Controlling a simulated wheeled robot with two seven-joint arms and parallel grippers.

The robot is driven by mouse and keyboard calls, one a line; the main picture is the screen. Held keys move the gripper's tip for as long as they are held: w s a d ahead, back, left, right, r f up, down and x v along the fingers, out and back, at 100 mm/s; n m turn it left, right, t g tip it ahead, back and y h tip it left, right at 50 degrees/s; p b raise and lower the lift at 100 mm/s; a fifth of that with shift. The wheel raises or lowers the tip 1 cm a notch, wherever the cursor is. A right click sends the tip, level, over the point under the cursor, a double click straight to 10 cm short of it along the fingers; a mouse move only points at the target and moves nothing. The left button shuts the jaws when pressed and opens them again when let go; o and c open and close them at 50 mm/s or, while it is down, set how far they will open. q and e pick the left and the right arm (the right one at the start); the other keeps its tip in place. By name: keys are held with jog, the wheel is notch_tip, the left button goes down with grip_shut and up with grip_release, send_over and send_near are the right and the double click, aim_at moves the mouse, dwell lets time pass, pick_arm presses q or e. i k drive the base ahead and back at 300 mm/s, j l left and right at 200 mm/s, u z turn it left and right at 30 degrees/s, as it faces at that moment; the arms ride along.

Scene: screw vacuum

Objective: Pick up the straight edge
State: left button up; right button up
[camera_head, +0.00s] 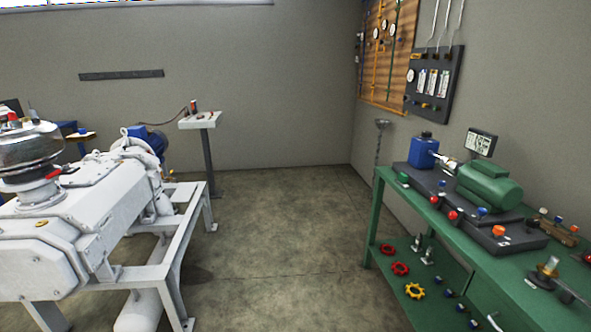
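I cannot pick out a straight edge for certain. A long, narrow dark bar (121,74) is fixed level on the back wall at the left; I cannot tell what it is. Small tools too small to name lie toward the near right end of the green workbench (400,191). Neither of my grippers shows in the head view.
A white machine on a frame (187,235) fills the left. A small white stand (207,150) is near the back wall. A green pump (488,190) and a blue container (422,150) stand on the bench. The concrete floor (285,240) between is clear.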

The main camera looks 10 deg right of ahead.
aim_at(401, 180)
jog(key=i+z, duration=0.2)
jog(key=i, duration=0.35)
jog(key=i+j+z, duration=0.15)
jog(key=i, duration=0.4)
jog(key=i+j+z, duration=0.2)
jog(key=i, duration=0.3)
